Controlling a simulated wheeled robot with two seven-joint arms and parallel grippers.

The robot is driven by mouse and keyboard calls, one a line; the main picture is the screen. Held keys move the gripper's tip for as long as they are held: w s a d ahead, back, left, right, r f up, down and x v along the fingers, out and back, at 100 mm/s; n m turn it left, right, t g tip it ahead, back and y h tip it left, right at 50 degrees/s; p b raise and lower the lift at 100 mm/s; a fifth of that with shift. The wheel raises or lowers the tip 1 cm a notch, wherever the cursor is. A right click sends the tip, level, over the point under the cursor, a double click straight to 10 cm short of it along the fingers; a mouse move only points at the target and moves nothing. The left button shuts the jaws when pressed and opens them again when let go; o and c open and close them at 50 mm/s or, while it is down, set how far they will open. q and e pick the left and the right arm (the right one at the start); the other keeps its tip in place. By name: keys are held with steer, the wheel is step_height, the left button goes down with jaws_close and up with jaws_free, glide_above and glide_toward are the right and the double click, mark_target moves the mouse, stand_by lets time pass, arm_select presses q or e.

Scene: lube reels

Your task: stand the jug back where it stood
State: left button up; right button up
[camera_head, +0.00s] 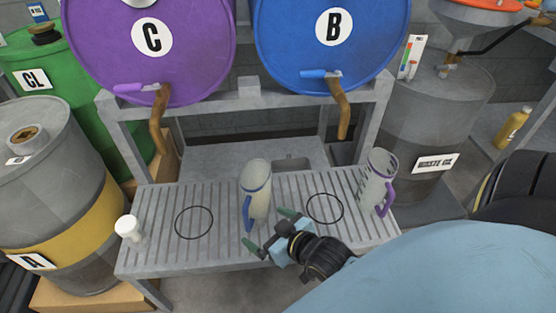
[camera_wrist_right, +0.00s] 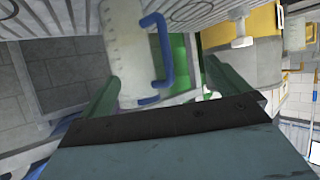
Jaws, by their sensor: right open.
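A pale jug with a blue handle and blue rim band (camera_head: 257,181) stands upright on the slatted grey bench (camera_head: 160,250), between two black rings. Its handle faces the front left. My right gripper (camera_head: 268,229) is open just in front of its lower part. In the right wrist view the blue-handled jug (camera_wrist_right: 130,50) shows between and beyond the open fingers; whether either touches it I cannot tell. A second pale jug with a purple handle (camera_head: 376,182) stands at the bench's right end. My left gripper is out of view.
The left ring (camera_head: 194,222) and right ring (camera_head: 325,208) on the bench are empty.

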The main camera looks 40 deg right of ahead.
steer(key=s+a+r+g, duration=0.4)
steer(key=s+r+g, duration=0.1)
steer(key=s, duration=0.3)
steer(key=shift+s+r+n, duration=0.15)
steer(key=shift+r+n, duration=0.25)
steer(key=shift+r, duration=0.35)
